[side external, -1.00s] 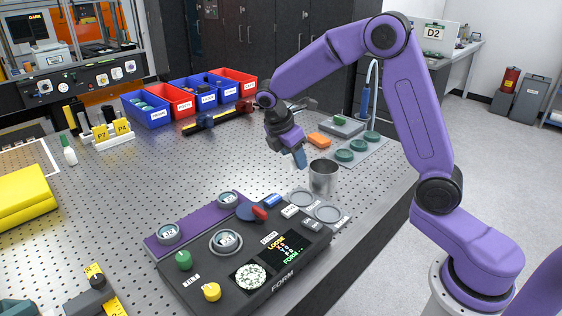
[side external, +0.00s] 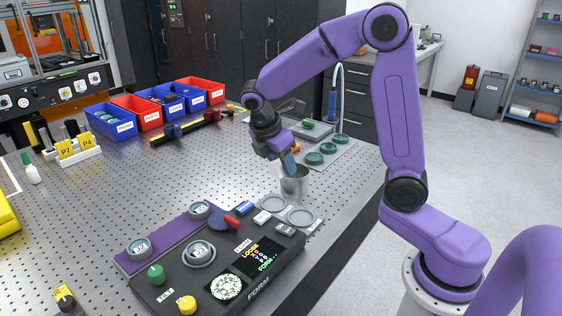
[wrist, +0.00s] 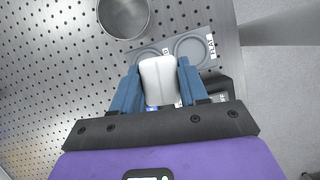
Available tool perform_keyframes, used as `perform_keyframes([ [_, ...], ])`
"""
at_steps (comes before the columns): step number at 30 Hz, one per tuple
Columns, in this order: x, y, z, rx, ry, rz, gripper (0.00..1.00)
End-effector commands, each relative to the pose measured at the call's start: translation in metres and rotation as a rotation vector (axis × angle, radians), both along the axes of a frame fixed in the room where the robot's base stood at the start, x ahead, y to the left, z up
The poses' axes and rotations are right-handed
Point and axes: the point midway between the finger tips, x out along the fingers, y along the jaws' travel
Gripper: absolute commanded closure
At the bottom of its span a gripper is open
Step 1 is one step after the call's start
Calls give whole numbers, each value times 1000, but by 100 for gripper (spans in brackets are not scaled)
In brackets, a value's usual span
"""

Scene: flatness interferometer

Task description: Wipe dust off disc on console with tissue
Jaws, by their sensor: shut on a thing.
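My gripper (side external: 290,163) is shut on a white folded pad, which looks like the tissue (wrist: 158,80), held between its two blue fingers. Dust on the disc is too small to tell. My gripper is away from the disc, behind and right.
Two round grey holders (side external: 300,216) lie between cup and console. A purple strip (side external: 170,232) carries two more discs. Green pads (side external: 314,158) sit on a tray behind. Coloured bins (side external: 147,116) stand at the back. The perforated table (side external: 110,195) is clear left of the gripper.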

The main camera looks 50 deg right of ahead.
Motion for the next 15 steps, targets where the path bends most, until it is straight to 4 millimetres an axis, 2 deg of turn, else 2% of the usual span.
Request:
perform_keyframes([
  [5,3,6,1,0,-1,0,81],
  [8,11,24,2,0,-3,4,81],
  [11,22,56,5,0,-5,4,81],
  [15,34,113,9,-1,-7,2,81],
])
